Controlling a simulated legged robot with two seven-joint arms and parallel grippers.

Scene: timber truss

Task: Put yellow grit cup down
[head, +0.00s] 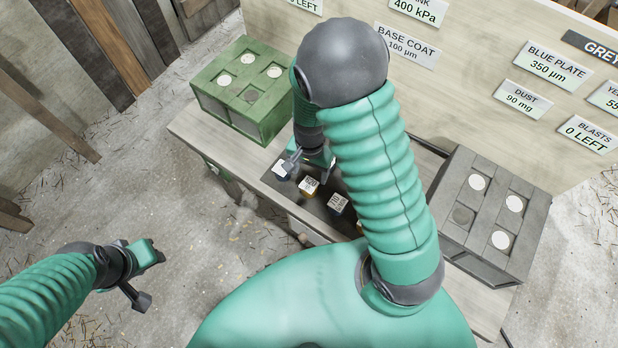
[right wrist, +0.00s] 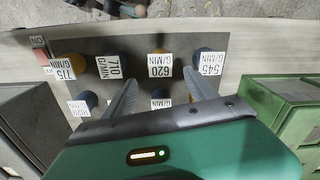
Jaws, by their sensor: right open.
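The yellow grit cup (head: 309,187), with a white label on top, stands on the dark tray (head: 268,178) on the bench. In the right wrist view a cup labelled 620 (right wrist: 160,66) stands between my right gripper's spread fingers (right wrist: 157,80). My right gripper (head: 305,160) is open over the far end of the cup row, partly hidden by my arm. A blue cup (head: 281,171) stands at the row's far end. My left gripper (head: 149,278) is open and empty, away from the bench, above the floor.
A green box (head: 205,85) with round inserts stands on the bench's far left. A grey box (head: 535,215) stands at the right. Other labelled cups (head: 338,204) crowd the tray. A board with printed signs (head: 408,45) rises behind the bench.

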